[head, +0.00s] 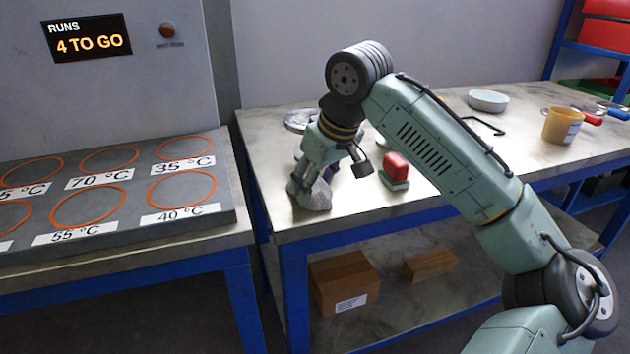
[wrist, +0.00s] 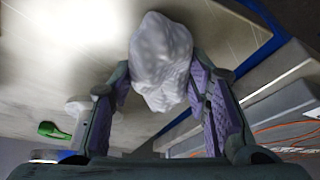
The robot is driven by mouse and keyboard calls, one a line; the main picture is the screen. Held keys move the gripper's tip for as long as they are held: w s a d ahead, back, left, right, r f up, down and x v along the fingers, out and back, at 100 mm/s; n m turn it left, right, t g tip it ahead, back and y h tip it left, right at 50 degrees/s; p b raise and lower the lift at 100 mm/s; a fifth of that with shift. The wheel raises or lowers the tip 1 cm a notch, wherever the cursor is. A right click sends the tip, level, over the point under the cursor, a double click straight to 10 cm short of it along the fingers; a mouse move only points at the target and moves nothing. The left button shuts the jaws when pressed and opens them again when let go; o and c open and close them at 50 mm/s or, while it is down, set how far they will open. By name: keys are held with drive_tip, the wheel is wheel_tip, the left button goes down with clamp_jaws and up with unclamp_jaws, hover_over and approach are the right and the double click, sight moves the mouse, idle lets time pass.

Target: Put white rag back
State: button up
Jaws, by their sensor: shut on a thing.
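The white rag (wrist: 160,60) is a crumpled, greyish-white lump between my gripper's fingers in the wrist view. My gripper (head: 308,190) is shut on it, with a purple-padded finger on each side of the rag in the wrist view (wrist: 162,95). In the head view the rag (head: 316,196) shows below the fingers, low over the near left corner of the metal-topped table (head: 270,175). I cannot tell whether the rag touches the tabletop.
A red-and-green block (head: 395,170), a black bent bar (head: 484,125), a pale round dish (head: 488,100) and a tan cup (head: 562,125) stand to the right on the table. A grey round object (head: 299,120) is behind my gripper. The heating plate (head: 120,195) with orange rings is left, across a gap.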

drive_tip(key=shift+f, duration=0.15)
drive_tip(key=o, duration=1.1)
